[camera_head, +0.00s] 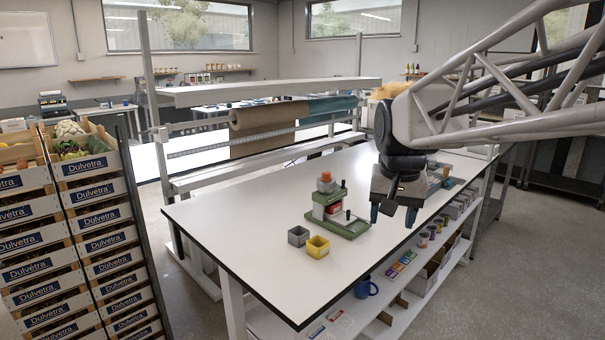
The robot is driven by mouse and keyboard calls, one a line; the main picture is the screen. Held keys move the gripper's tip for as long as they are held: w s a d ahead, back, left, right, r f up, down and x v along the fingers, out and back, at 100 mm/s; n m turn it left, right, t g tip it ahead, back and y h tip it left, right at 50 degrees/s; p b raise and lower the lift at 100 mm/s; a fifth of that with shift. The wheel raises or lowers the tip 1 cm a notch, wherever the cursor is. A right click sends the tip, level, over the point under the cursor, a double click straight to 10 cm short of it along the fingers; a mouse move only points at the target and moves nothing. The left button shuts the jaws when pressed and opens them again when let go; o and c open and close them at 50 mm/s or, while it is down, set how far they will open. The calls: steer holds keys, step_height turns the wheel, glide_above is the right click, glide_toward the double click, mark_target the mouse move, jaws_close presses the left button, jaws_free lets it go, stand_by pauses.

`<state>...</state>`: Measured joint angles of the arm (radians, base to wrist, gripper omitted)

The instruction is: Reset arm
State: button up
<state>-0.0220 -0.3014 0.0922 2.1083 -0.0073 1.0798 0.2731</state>
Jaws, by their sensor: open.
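My gripper (393,214) hangs from the dark wrist at the end of my arm, which comes in from the upper right. Its fingers point down and are apart, with nothing seen between them. It is above the right part of the white table (265,225), to the right of a green device. The gripper appears apart from the table and the things on it.
The green device (346,223) with an orange-topped part stands mid-table. A grey bin (298,236) and a yellow bin (318,247) sit left of it. Paper rolls (265,120) hang behind. Stacked crates (100,215) stand at left. The table's front left is clear.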

steer(key=s+f+n, duration=0.1)
steer(key=s+f, duration=0.3)
steer(key=s, duration=0.3)
steer(key=s+d+f, duration=0.1)
steer(key=s+f, duration=0.3)
steer(key=s, duration=0.3)
steer(key=s+f+n, duration=0.1)
steer(key=s+f, duration=0.2)
steer(key=s, duration=0.4)
steer(key=shift+s+d+f+n+t, duration=0.2)
steer(key=shift+s+f+n+t, duration=0.1)
steer(key=shift+s+f+t, duration=0.1)
steer(key=shift+w, duration=0.1)
